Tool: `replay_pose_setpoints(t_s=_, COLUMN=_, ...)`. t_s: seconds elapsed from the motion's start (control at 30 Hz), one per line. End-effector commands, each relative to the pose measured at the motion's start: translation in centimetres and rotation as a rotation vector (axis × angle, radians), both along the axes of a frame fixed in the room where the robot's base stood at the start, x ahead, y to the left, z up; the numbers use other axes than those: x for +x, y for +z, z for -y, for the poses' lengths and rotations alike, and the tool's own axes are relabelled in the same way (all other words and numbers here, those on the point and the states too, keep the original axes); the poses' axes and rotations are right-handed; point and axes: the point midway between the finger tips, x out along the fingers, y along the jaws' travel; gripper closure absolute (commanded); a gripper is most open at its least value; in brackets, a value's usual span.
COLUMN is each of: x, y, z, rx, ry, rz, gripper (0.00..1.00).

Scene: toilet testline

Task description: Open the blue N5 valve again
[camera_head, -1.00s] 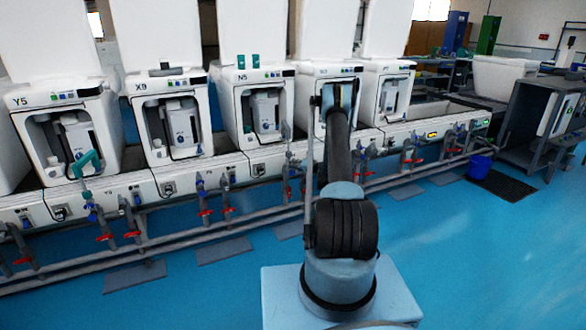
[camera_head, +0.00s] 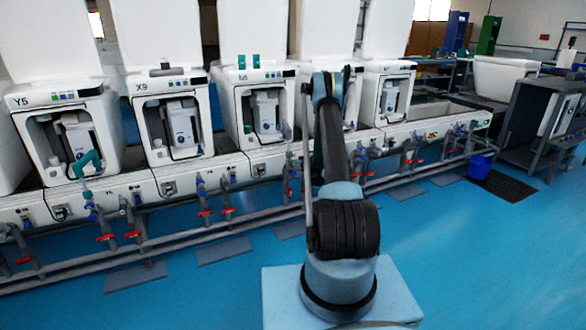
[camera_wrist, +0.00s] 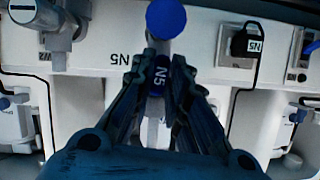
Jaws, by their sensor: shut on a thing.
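In the wrist view the blue N5 valve (camera_wrist: 160,78) shows between the two dark fingers of my gripper (camera_wrist: 157,66), with its white N5 mark facing the camera. The fingers are shut on it from both sides. A round blue knob (camera_wrist: 165,18) sits just beyond it at the top, apart from the fingertips. In the head view my arm hides the gripper and the valve. The N5 toilet unit (camera_head: 258,78) stands left of my arm there.
A white panel with an N5 label (camera_wrist: 118,59) and a black plug (camera_wrist: 245,42) lies close around the gripper. Grey pipes with red handles (camera_head: 205,213) run low in front of the units.

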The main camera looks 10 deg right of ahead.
Motion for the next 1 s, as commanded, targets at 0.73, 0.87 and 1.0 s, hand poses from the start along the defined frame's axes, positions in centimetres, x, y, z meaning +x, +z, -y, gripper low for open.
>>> replay_pose_setpoints(t_s=0.73, x=0.04, y=0.06, z=0.16, rx=-0.143, ry=-0.005, rz=0.047, gripper=1.0)
replay_pose_setpoints(t_s=0.87, x=0.04, y=0.06, z=0.13, rx=-0.143, ry=-0.005, rz=0.047, gripper=1.0)
replay_pose_setpoints(t_s=1.0, x=0.03, y=0.04, z=-0.02, rx=-0.142, ry=-0.003, rz=0.047, gripper=0.77)
